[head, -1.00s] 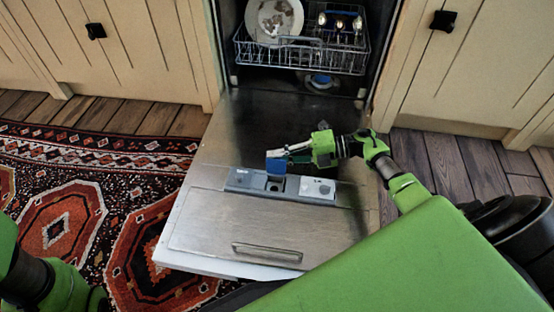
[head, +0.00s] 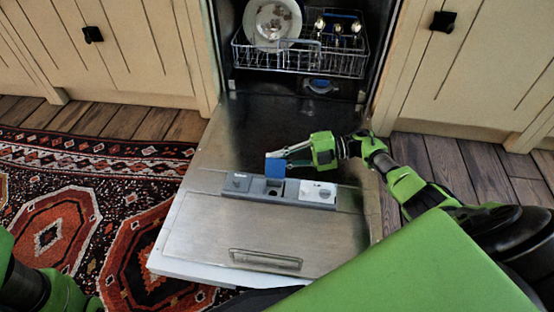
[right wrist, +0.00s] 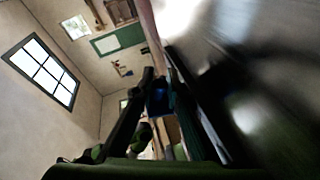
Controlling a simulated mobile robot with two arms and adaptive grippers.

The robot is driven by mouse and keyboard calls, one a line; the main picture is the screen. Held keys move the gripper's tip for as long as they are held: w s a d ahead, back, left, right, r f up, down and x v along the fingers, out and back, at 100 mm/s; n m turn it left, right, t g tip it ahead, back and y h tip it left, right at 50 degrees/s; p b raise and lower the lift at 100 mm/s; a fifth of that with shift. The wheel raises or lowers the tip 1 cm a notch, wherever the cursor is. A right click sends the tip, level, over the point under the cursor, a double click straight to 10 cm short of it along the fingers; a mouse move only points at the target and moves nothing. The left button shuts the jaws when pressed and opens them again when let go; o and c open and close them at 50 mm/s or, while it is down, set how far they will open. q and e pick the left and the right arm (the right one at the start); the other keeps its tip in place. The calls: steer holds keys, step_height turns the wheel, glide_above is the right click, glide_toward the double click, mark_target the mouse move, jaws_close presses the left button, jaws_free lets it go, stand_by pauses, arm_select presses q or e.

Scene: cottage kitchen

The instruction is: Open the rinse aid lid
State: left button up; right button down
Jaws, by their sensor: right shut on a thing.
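The dispenser panel (head: 237,182) is set in the inner face of the lowered dishwasher door. Its rinse aid lid is the small blue flap (head: 275,169), standing raised above a dark open recess (head: 273,187) in the middle of the panel. My right gripper (head: 289,160) reaches in from the right with its fingers shut on the blue lid. The blue lid (right wrist: 157,101) also shows between the fingers in the right wrist view, dark and partly hidden. My left gripper is out of view; only part of my left arm shows at the lower left.
The open dishwasher door (head: 215,224) fills the middle, with a handle (head: 265,261) near its front edge. A lower rack (head: 300,58) holds a plate (head: 272,25) and cutlery. A patterned rug (head: 110,215) lies to the left.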

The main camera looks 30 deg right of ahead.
steer(key=c, duration=2)
jaws_free()
steer(key=shift+d, duration=0.1)
steer(key=v, duration=1.1)
steer(key=shift+s+d+r, duration=0.1)
steer(key=shift+s+d, duration=0.15)
steer(key=shift+d, duration=0.1)
